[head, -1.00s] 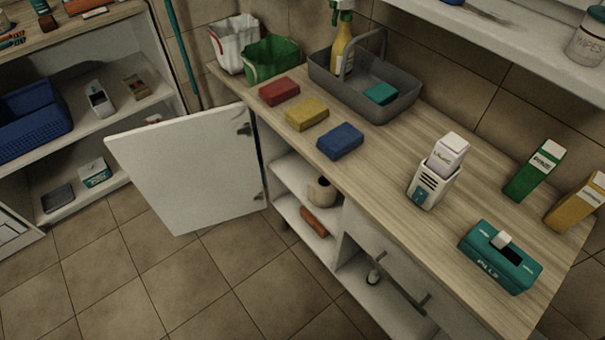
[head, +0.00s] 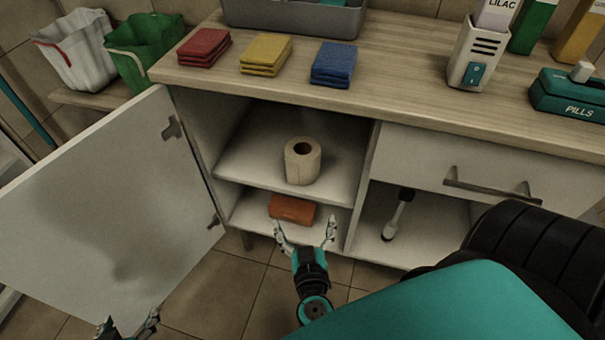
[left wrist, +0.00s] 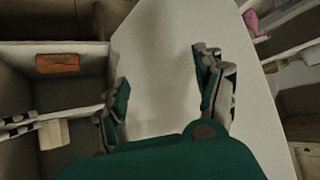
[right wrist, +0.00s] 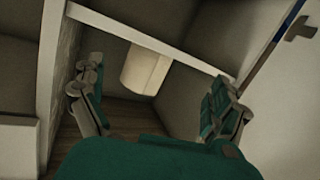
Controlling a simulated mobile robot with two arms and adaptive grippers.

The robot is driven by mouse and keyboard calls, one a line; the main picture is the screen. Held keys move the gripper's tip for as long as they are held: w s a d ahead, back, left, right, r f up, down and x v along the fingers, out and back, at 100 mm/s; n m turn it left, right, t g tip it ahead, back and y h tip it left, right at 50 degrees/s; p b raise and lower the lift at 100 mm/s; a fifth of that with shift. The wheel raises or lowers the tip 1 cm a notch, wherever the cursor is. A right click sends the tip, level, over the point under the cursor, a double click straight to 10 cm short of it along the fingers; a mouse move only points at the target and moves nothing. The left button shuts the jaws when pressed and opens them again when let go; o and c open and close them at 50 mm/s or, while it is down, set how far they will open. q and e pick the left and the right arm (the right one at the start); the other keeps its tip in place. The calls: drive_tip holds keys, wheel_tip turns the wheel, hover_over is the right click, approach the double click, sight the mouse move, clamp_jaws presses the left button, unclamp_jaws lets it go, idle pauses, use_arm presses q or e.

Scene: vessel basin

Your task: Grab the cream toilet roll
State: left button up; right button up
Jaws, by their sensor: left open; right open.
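The cream toilet roll (head: 302,162) stands upright on the upper shelf of the open cupboard. It also shows in the right wrist view (right wrist: 147,68), beyond a white shelf edge and between the fingers' directions. My right gripper (head: 304,228) is open and empty in front of the cupboard, lower in the picture than the roll and apart from it. My left gripper (head: 128,326) is open at the bottom left, in front of the cupboard door; its spread, empty fingers show in the left wrist view (left wrist: 162,85).
The open white door (head: 105,190) stands on the left. An orange brick-like item (head: 292,209) lies on the lower shelf under the roll. A divider and a drawer handle (head: 492,190) are on the right. Coloured cloths and a grey caddy (head: 295,20) sit on the counter.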

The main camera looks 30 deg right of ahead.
drive_tip(key=m+t+h, duration=0.1)
drive_tip(key=m+h, duration=0.1)
approach(305, 169)
drive_tip(key=x, duration=1.3)
drive_tip(key=shift+w+p, duration=0.3)
drive_tip(key=shift+w, duration=0.1)
drive_tip(key=shift+w+d+y, duration=0.3)
drive_tip(key=shift+w+d, duration=0.05)
drive_tip(key=shift+w, duration=0.1)
use_arm(q)
drive_tip(key=s+a+g, duration=0.2)
drive_tip(key=s+g, duration=0.1)
drive_tip(key=s, duration=0.3)
drive_tip(key=shift+y, duration=0.4)
use_arm(e)
drive_tip(key=c, duration=1.1)
use_arm(q)
drive_tip(key=shift+s+a, duration=0.1)
